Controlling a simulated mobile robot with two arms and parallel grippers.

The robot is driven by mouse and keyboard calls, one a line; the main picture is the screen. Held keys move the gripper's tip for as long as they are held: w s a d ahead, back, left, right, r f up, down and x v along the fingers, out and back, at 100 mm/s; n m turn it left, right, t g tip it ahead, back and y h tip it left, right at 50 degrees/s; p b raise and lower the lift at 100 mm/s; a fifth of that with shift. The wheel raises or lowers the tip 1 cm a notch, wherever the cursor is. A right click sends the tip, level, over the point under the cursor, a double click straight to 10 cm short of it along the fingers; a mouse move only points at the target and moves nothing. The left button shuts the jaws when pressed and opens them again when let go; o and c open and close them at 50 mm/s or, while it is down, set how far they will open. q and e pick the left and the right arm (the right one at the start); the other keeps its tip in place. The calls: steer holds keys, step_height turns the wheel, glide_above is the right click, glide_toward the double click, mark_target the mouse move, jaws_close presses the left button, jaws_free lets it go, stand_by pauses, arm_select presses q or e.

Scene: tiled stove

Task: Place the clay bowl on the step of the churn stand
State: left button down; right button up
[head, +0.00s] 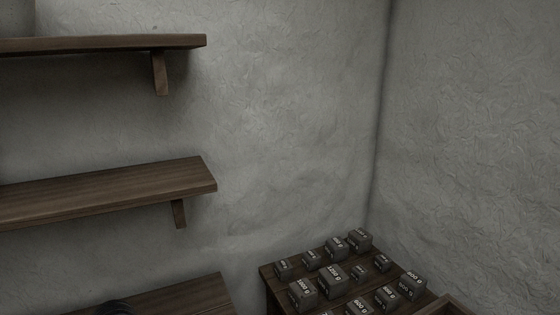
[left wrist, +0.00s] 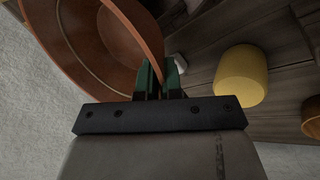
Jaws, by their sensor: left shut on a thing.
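The clay bowl (left wrist: 75,45) is a reddish-brown round vessel with a thin rim, at the upper left of the left wrist view. My left gripper (left wrist: 160,75) has green fingertips and is shut on the bowl's rim. The head view shows neither the bowl nor either of my grippers. I cannot make out the churn stand or its step for certain in either view.
In the left wrist view, a yellow cylinder (left wrist: 240,75) stands on dark planks right of the gripper, with a small white object (left wrist: 180,62) nearer.

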arm_select(q)
steer(key=shift+s+a+r+n+t, duration=0.3)
steer(key=shift+a+n, duration=0.2)
steer(key=shift+n, duration=0.1)
steer(key=shift+s+a+r+n+t, duration=0.15)
steer(key=shift+a+n+t, duration=0.15)
steer(key=shift+a+n, duration=0.25)
steer(key=w+d+f+n+t+y+p, duration=0.15)
steer(key=w+n, duration=0.35)
steer(key=w, duration=0.5)
steer(key=w+d+f+n+t, duration=0.25)
steer(key=w+n, duration=0.25)
steer(key=w, duration=0.4)
steer(key=a+f, duration=0.3)
steer(key=a, duration=0.1)
steer(key=a+f, duration=0.4)
steer(key=w+a+f, duration=0.1)
steer(key=a+f, duration=0.2)
steer(key=a, duration=0.1)
steer(key=shift+w+f, duration=0.1)
steer(key=shift+f, duration=0.3)
